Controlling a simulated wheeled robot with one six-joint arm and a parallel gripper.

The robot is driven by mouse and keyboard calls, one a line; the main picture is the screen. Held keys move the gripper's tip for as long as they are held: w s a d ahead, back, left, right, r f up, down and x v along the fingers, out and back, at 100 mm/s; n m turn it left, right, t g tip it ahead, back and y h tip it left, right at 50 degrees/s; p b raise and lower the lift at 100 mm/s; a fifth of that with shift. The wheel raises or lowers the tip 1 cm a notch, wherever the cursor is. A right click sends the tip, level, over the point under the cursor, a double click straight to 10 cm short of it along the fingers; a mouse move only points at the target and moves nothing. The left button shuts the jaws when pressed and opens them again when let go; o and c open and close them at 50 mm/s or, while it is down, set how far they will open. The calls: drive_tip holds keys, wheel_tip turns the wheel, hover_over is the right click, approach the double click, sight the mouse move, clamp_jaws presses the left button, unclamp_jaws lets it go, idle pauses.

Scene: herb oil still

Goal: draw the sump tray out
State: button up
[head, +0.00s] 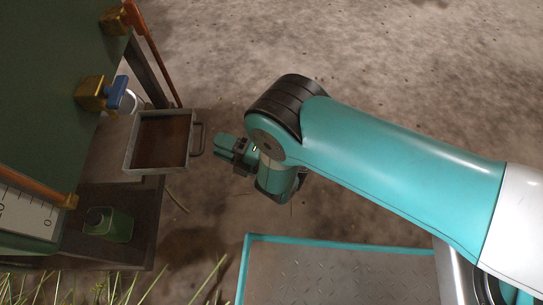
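The sump tray (127,160) is a shallow grey metal tray with a dark brown inside, in the head view at left. It juts out from the green still's stand. Its bar handle (202,139) is on the right side, facing my gripper.
A green container (108,224) stands on the lower shelf (145,205). Grass grows at the bottom left. Bare ground (380,60) is open at the top and right.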

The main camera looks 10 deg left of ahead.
drive_tip(key=p+v, duration=1.3)
drive_tip(key=p, duration=0.4)
drive_tip(key=shift+d, duration=0.1)
